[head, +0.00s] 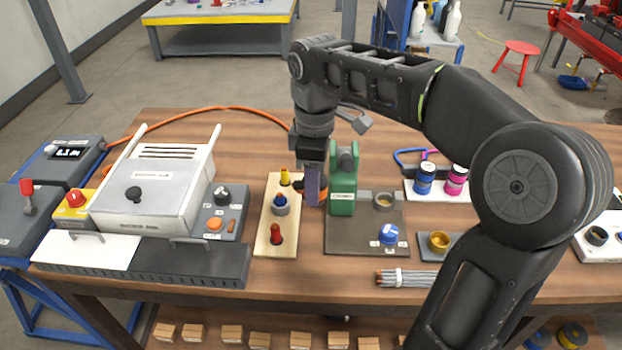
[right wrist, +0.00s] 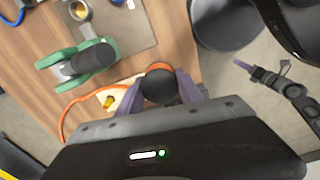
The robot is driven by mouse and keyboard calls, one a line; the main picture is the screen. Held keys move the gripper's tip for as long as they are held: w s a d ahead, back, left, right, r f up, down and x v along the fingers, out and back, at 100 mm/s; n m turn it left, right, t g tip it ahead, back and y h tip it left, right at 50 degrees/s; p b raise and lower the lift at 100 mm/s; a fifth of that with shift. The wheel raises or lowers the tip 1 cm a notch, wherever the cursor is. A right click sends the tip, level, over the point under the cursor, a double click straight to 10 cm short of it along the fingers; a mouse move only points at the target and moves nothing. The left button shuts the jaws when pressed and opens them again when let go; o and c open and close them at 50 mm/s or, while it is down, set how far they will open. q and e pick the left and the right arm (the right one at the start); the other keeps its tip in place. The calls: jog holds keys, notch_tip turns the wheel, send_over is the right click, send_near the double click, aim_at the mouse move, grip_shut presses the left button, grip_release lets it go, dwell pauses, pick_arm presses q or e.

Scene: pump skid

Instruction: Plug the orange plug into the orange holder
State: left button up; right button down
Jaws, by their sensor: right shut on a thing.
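My right gripper (head: 313,198), with purple fingers, is low over the table between the wooden board and the green pump. In the right wrist view, the right gripper (right wrist: 160,98) is shut on a round black body with an orange band, the orange plug (right wrist: 159,86). An orange part of the plug (head: 324,190) shows beside the fingers in the head view. An orange cable (head: 215,108) runs from the left box to behind my arm. I cannot pick out the orange holder. My left gripper (right wrist: 243,64) shows small in the right wrist view; its opening is unclear.
The green pump (head: 343,185) stands close on the right. A grey-lidded machine (head: 150,195) fills the left.

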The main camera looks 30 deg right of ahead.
jog(key=w+a+f+m, duration=0.9)
jog(key=w+a, duration=0.1)
jog(key=a, duration=0.2)
jog(key=shift+w, duration=0.15)
jog(key=shift+a, duration=0.1)
